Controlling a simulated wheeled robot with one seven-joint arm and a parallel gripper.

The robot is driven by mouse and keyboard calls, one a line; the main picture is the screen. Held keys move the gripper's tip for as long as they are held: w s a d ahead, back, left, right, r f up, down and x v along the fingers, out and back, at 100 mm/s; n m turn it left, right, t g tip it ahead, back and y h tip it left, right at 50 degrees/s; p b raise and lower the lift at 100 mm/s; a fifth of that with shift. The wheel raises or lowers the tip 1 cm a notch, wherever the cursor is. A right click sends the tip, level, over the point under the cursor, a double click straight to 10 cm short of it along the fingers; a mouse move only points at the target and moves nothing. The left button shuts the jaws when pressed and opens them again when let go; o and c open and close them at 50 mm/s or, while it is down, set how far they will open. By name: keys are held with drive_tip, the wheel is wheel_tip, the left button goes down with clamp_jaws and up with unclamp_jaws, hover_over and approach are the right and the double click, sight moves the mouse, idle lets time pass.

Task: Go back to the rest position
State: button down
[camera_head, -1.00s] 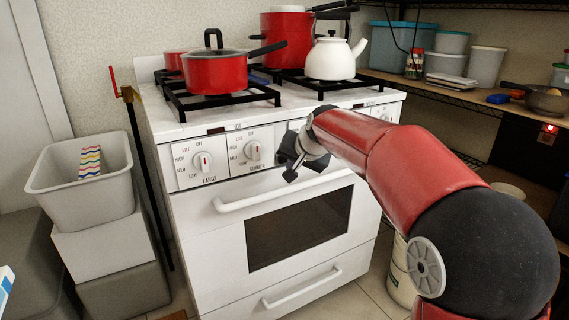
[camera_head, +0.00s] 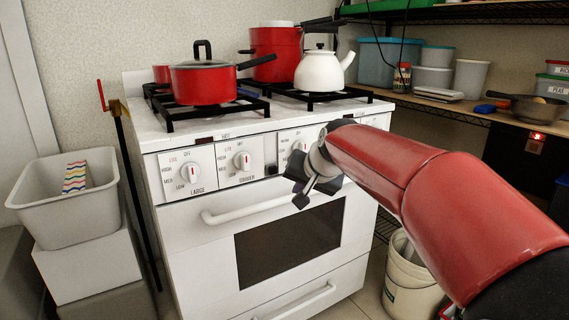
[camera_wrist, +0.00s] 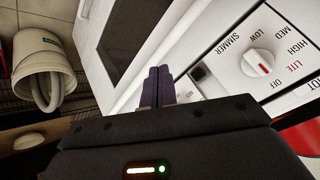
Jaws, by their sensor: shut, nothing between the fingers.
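My gripper (camera_head: 305,188) is in front of the white stove (camera_head: 180,240), near its knob panel and just above the right part of the oven door handle (camera_head: 250,208). In the wrist view its two dark fingers (camera_wrist: 158,88) are together with nothing between them. The wrist view also shows a stove knob (camera_wrist: 259,62) to the right of the fingers and the oven door to the left. I cannot tell whether the fingers touch the stove.
A red pot (camera_head: 203,82) and a white kettle (camera_head: 325,71) stand on the stove. A grey bin (camera_head: 90,215) sits on boxes at the left. A white bucket (camera_head: 410,290) stands on the floor at the right. A shelf (camera_head: 440,105) with containers is behind.

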drive_tip(key=s+d+f+h, duration=0.1)
drive_tip(key=s+d+f, duration=0.3)
drive_tip(key=s, duration=0.6)
drive_tip(key=s+d+f+n+g+h, duration=0.1)
drive_tip(key=s+d+f, duration=0.3)
drive_tip(key=s, duration=0.6)
drive_tip(key=s+d+f+g+h, duration=0.1)
drive_tip(key=s+d+f+h, duration=0.1)
drive_tip(key=s+d+f, duration=0.2)
drive_tip(key=s+d, duration=0.3)
drive_tip(key=s, duration=0.4)
drive_tip(key=shift+n, duration=0.3)
